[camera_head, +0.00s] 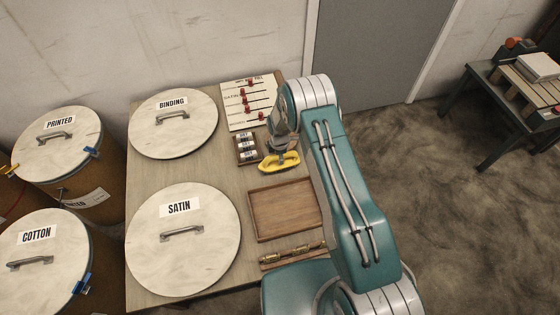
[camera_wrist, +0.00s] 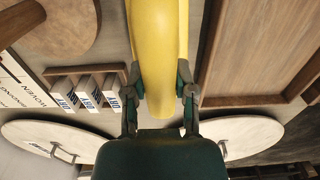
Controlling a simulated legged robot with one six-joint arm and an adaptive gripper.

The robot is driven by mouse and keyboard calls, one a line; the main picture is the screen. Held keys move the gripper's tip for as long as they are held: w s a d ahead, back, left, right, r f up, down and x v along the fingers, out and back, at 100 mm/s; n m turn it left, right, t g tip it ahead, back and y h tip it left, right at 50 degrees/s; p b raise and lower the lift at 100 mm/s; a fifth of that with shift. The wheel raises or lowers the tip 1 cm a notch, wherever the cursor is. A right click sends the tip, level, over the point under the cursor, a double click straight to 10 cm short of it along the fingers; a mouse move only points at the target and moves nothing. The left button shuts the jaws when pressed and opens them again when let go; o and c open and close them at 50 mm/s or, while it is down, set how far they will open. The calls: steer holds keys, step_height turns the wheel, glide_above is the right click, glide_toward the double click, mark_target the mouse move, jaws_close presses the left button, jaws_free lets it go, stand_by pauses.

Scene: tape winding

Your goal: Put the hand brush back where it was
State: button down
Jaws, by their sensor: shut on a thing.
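The hand brush (camera_head: 279,164) is yellow and lies crosswise under my gripper (camera_head: 281,150), between the small label rack and the wooden tray. In the wrist view the brush (camera_wrist: 158,45) is a long yellow shape that runs up the middle of the picture. My gripper's two fingers (camera_wrist: 160,92) are closed on it, one on each side. The bristles are hidden. I cannot tell whether the brush touches the table.
An empty wooden tray (camera_head: 251,215) lies below the brush. A rack of labelled blocks (camera_head: 238,150) is at its left, and a board with red pegs (camera_head: 223,103) stands behind. BINDING (camera_head: 150,135) and SATIN (camera_head: 150,255) lids cover the table's left side.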

steer(key=shift+f, duration=1.65)
steer(key=shift+c, duration=2.2)
jaws_free()
step_height(320, 180, up, 12)
steer(key=shift+r, duration=0.15)
